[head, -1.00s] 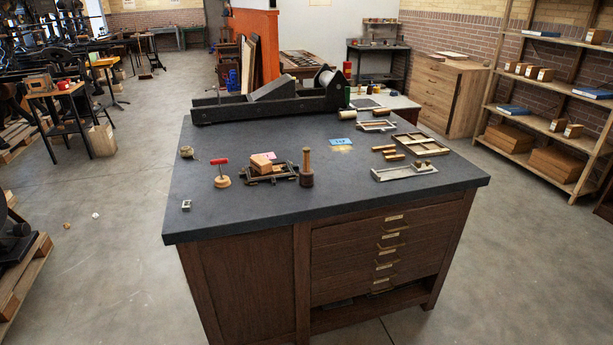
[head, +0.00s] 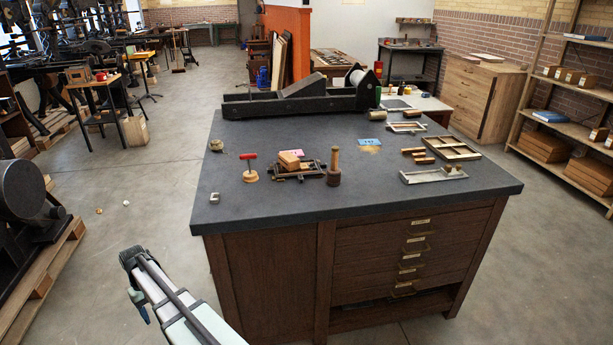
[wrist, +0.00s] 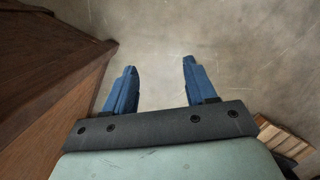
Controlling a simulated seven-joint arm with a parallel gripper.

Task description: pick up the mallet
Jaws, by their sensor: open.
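The mallet (head: 334,168) stands upright on the dark tabletop, its wooden handle up and its thick head down. It is near the middle of the table, close to the front edge. My gripper's two blue fingers (wrist: 158,85) are apart and empty in the wrist view, over bare concrete floor. In the head view my arm reaches in at the lower left, in front of the table's left front corner and well away from the mallet. The mallet does not show in the wrist view.
A small tray holding a wooden block (head: 289,160) sits just left of the mallet. A red-handled tool (head: 249,168) stands farther left. A metal tray (head: 432,175) lies to the right. The cabinet's wooden side (wrist: 40,85) is close on the left in the wrist view.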

